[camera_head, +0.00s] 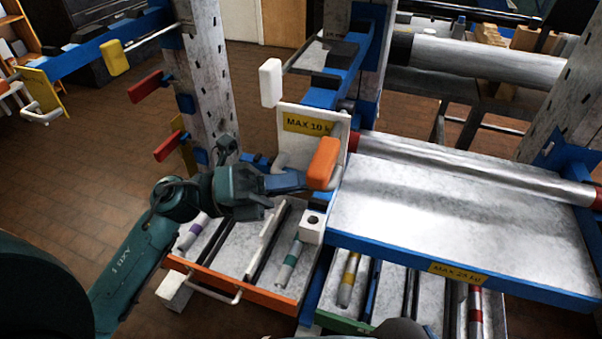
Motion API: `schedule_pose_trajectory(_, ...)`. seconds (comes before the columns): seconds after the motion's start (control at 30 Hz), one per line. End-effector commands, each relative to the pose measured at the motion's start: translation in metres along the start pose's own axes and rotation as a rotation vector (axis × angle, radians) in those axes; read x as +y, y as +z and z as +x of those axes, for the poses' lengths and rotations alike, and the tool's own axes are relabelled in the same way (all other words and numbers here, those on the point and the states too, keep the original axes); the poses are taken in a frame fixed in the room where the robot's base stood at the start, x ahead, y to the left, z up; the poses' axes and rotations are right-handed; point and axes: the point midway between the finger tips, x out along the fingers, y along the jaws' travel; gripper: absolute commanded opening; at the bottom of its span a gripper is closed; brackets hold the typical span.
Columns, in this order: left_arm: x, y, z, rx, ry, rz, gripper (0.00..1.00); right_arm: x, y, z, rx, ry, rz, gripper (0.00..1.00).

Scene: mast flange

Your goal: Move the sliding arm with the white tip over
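A sliding arm (318,73) with a blue and grey body reaches left from the upright post at the top centre. Its upright white tip (270,82) hangs at its left end, above the panel marked MAX 10. My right gripper is not in view.
An orange-fronted drawer (235,283) with several marked tubes lies below. A grey shelf (440,220) marked MAX 25 fills the right. Red tips (148,87) and a yellow tip (115,57) stick out near the left post. Open floor (70,160) lies at the left.

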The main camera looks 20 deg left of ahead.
Motion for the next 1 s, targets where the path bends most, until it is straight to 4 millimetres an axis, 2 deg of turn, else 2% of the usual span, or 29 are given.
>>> schedule_pose_trajectory(0.03,0.0122,-0.0077,-0.0032,0.002,0.003,-0.002,0.00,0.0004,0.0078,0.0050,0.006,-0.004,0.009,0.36)
schedule_pose_trajectory(0.1,0.0164,-0.0102,-0.0043,0.001,0.002,-0.003,0.00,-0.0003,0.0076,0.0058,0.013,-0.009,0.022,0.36)
schedule_pose_trajectory(0.5,0.0203,-0.0130,-0.0050,0.005,0.006,-0.008,0.00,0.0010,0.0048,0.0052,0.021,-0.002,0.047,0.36)
schedule_pose_trajectory(0.53,0.0205,-0.0132,-0.0050,0.005,0.007,-0.008,0.16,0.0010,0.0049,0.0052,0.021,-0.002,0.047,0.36)
schedule_pose_trajectory(0.77,0.0192,-0.0121,-0.0048,0.003,0.004,-0.005,0.35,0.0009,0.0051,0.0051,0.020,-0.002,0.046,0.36)
schedule_pose_trajectory(1.0,0.0176,-0.0110,-0.0045,0.001,0.002,-0.002,0.36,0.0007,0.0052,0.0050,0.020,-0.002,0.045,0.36)
